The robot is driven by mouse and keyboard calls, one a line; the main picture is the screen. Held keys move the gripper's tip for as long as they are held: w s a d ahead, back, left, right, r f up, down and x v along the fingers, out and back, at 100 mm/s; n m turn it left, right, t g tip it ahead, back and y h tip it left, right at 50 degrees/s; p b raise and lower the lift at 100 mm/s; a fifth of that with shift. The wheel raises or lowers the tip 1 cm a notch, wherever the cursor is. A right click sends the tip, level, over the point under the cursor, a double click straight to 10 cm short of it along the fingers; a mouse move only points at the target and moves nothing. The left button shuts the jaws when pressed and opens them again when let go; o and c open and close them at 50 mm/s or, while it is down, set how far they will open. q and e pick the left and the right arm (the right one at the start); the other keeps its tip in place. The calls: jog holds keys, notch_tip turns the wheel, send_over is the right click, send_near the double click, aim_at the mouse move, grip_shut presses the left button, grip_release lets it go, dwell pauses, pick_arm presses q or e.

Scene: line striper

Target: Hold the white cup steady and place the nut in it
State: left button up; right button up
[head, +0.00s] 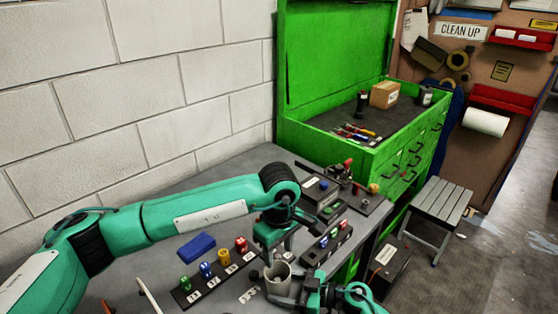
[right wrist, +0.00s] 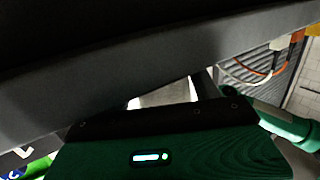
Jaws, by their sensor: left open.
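The white cup (head: 278,282) stands upright on the grey bench in the head view, its opening facing up. My right gripper (head: 281,293) is around the cup from the right and appears shut on it. In the right wrist view a pale patch of the cup (right wrist: 165,95) shows between the dark fingers. My left gripper (head: 274,254) is open, pointing down just above and behind the cup's rim. I cannot make out a nut, either between the left fingers or inside the cup.
A black rack (head: 212,279) with blue, yellow and red pieces lies left of the cup. A blue block (head: 196,247) is behind it. Another dark rack (head: 328,244) and small fixtures stand to the right. A green tool chest (head: 340,75) is at the back.

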jog(key=shift+o, duration=1.3)
